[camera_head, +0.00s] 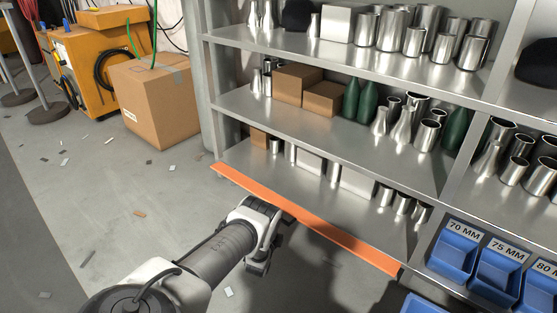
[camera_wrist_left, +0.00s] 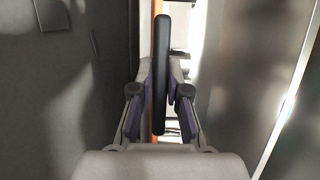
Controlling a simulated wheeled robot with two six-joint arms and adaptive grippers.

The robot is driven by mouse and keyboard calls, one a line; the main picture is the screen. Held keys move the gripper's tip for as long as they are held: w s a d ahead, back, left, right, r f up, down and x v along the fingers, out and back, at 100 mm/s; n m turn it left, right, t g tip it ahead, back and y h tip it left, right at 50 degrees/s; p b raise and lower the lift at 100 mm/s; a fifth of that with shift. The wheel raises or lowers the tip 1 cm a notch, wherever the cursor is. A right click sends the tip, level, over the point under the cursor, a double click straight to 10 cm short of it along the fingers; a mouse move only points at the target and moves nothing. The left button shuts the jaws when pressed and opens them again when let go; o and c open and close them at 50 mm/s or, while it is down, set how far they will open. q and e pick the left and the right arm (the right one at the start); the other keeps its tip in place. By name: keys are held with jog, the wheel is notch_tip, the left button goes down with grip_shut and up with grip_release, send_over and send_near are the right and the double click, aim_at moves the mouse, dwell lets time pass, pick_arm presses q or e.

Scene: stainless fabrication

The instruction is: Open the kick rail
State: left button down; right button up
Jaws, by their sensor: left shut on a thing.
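The kick rail (camera_head: 330,232) is a long orange strip along the front of the lowest shelf, running from upper left to lower right. My left gripper (camera_head: 268,240) is at its front face, near the middle of its length. In the left wrist view the gripper is shut on a black bar handle (camera_wrist_left: 161,60), with a finger on either side. A narrow strip of the orange rail (camera_wrist_left: 157,8) shows beside the handle there. In the head view my gripper hides the handle. My right gripper is not in view.
Steel shelves (camera_head: 340,130) above the rail hold metal cylinders, boxes and green bottles. Blue bins (camera_head: 452,254) stand at the right. A cardboard box (camera_head: 152,103) and an orange machine (camera_head: 98,60) stand at the back left. The left floor is open, with small scraps.

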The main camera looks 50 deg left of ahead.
pick_arm(q)
jog(key=shift+f+b, duration=0.3)
jog(key=shift+f, duration=0.25)
jog(key=c, duration=1.2)
grip_release()
jog(key=shift+o, duration=0.2)
jog(key=shift+s+d, duration=0.1)
jog(key=v, duration=1.2)
